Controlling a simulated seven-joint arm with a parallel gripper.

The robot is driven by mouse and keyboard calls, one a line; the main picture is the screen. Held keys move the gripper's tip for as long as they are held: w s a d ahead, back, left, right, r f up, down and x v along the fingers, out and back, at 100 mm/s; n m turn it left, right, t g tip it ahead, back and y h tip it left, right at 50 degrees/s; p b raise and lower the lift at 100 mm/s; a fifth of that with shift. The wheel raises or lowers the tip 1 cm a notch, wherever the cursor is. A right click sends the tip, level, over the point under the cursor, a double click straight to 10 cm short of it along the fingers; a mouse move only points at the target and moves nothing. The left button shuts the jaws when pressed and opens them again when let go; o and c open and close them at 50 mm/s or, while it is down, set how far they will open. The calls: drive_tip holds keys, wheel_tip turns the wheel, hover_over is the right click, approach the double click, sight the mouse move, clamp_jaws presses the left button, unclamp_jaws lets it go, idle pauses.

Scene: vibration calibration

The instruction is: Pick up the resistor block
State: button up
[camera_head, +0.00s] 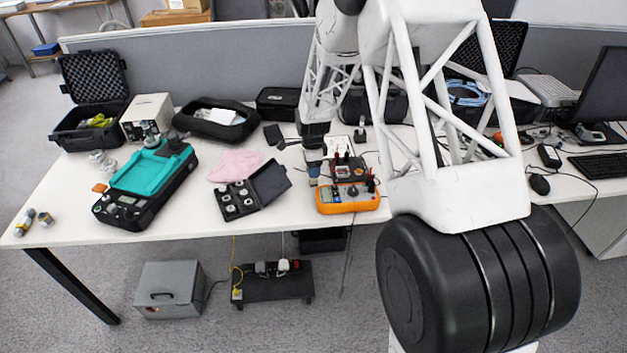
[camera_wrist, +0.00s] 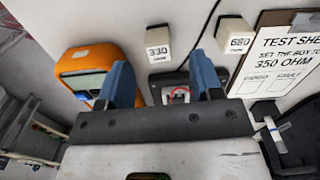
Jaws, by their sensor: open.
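Two pale blocks with printed labels show in the wrist view. One block marked 330 (camera_wrist: 158,48) stands beyond my fingertips, in the gap between them. The other block, marked 680 (camera_wrist: 234,37), is to its right, outside the fingers. My gripper (camera_wrist: 161,64) has two blue fingers spread apart with nothing between them. In the head view my gripper (camera_head: 314,165) is over the table, left of the orange meter's top end, and the 330 block cannot be made out. A test sheet (camera_wrist: 285,55) at the right reads "set the box to", with a figure like 350 OHM.
An orange multimeter (camera_wrist: 85,68) lies left of the fingers; it also shows in the head view (camera_head: 347,200). A dark box with a red wire (camera_wrist: 172,90) is partly hidden behind the gripper. A black case (camera_head: 240,198) and a teal device (camera_head: 150,175) stand farther left.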

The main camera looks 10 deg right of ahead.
drive_tip(key=shift+d+f, duration=0.2)
drive_tip(key=shift+f, duration=2.4)
drive_tip(key=c, duration=1)
drive_tip(key=shift+r, duration=0.1)
drive_tip(key=shift+r, duration=4.95)
drive_tip(key=w+d, duration=0.1)
drive_tip(key=d, duration=0.9)
drive_tip(key=shift+w+d+m, duration=0.25)
drive_tip(key=shift+d+m, duration=0.05)
